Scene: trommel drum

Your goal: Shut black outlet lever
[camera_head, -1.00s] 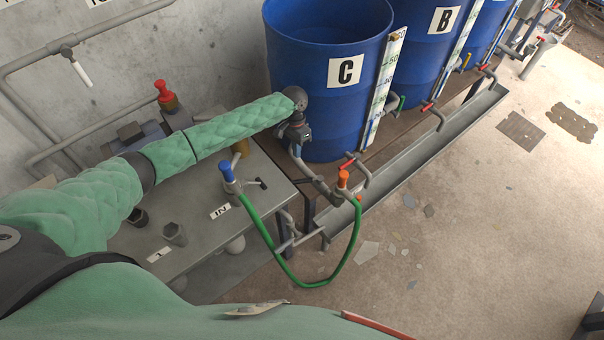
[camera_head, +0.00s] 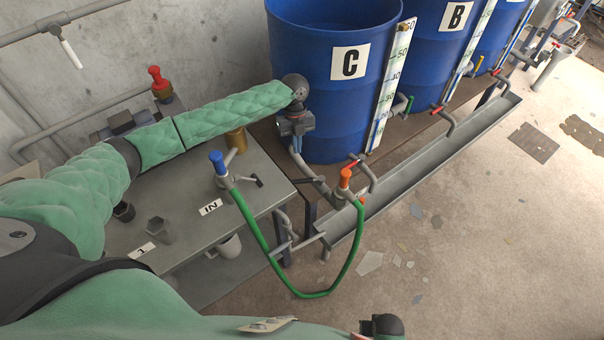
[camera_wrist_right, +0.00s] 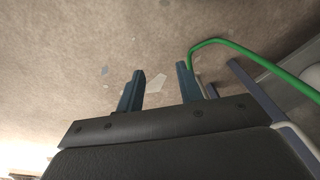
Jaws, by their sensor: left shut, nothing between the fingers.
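A black lever (camera_head: 308,181) sticks out to the left at the foot of the orange-topped valve (camera_head: 345,178), in front of tank C. A similar black lever (camera_head: 258,181) sits by the blue-topped valve (camera_head: 217,162) on the bench marked IN. I cannot tell from a label which is the outlet lever. My left gripper (camera_head: 296,146) points down in front of tank C, above and left of the orange valve. It is shut and empty; its tips are hard to make out against the grey pipe. My right gripper (camera_wrist_right: 160,88) is open and empty above the floor in the wrist view.
A green hose (camera_head: 318,294) loops between the two valves; it also passes beside my right gripper in the wrist view (camera_wrist_right: 230,42). Blue tank C (camera_head: 300,50) stands behind, with a red-handled tap (camera_head: 353,161) over a grey trough (camera_head: 430,150).

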